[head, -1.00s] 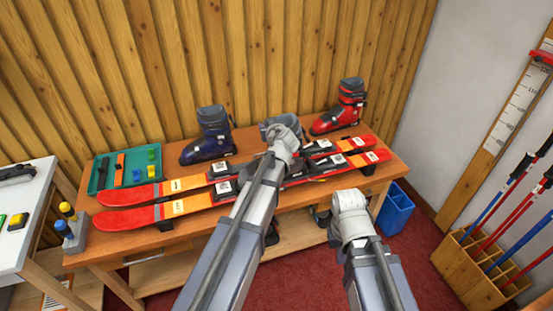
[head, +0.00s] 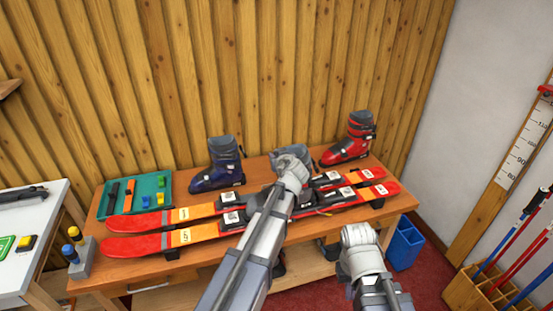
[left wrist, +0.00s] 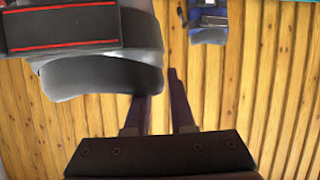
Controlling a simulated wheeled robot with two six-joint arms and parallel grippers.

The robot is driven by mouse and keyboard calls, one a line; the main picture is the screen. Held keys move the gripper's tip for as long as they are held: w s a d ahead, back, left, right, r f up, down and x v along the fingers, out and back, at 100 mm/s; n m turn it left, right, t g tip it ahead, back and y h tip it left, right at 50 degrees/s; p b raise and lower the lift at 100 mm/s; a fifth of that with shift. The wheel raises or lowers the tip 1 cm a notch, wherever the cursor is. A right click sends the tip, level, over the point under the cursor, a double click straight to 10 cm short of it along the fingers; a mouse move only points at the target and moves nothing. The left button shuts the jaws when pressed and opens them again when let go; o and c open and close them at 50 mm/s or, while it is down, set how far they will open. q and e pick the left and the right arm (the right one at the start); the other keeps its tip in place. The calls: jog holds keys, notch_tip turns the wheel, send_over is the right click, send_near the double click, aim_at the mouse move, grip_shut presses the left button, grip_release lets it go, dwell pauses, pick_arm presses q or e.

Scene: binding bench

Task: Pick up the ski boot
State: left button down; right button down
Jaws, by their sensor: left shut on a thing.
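A dark grey ski boot with thin red lines on its black strap fills the upper left of the left wrist view (left wrist: 95,75), close to the fingers. My left gripper (left wrist: 165,98) is shut on this boot, whose cuff covers the end of one finger. In the head view my left gripper (head: 290,166) is over the back of the bench and hides most of the boot. I cannot tell whether the boot is off the bench. My right gripper (head: 361,238) is in front of the bench; its fingers are hidden.
A blue boot (head: 217,168) stands left and a red boot (head: 350,140) right on the bench (head: 130,272). Two red-orange skis (head: 200,232) lie in front of them. A green tray (head: 151,187) is at the left. The plank wall is close behind.

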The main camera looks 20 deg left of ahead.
pick_arm(q)
notch_tip(320, 180, up, 9)
jog(key=p, duration=0.8)
jog(key=shift+f+b, duration=1)
jog(key=shift+f, duration=0.2)
jog(key=shift+r, duration=0.15)
